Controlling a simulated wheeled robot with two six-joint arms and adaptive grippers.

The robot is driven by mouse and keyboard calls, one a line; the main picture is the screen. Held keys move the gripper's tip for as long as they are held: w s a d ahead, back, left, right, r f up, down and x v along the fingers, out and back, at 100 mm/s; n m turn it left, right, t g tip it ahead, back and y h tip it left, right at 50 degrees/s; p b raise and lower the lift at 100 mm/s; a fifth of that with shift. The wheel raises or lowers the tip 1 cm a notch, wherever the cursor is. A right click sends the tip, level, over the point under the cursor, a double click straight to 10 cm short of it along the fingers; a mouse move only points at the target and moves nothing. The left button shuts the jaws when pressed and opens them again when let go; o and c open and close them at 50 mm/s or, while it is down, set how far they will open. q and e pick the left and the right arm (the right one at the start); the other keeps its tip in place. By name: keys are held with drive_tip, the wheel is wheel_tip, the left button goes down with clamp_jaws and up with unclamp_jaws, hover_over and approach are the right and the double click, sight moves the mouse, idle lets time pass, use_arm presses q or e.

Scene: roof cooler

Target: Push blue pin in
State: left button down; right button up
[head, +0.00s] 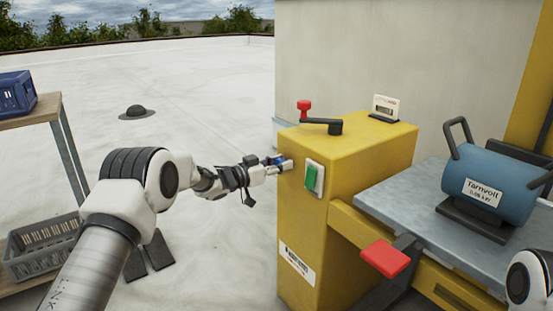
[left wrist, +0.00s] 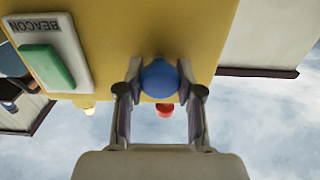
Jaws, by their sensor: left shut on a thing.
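The blue pin (left wrist: 158,78) has a round blue head and sits at the side face of the yellow box (head: 372,160). My left gripper (left wrist: 158,70) has one finger on each side of the blue head and is shut on it. In the head view my left gripper (head: 279,166) is at the left face of the box, and only a bit of blue shows between its fingers. The pin's shaft is hidden, so I cannot tell how deep it sits. My right gripper is not in view.
A green rocker switch (head: 314,179) on a plate marked BEACON is close beside the pin. A crank with a red knob (head: 304,106) tops the box. A red pedal-like plate (head: 385,258) and a blue motor (head: 490,185) are at right. A shelf (head: 30,118) stands at left.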

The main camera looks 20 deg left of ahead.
use_arm(q)
drive_tip(key=shift+r, duration=0.1)
drive_tip(key=c, duration=0.8)
unclamp_jaws()
drive_tip(key=shift+d, duration=0.1)
drive_tip(key=shift+o, duration=0.2)
drive_tip(key=v, duration=1.2)
drive_tip(key=shift+w, duration=0.1)
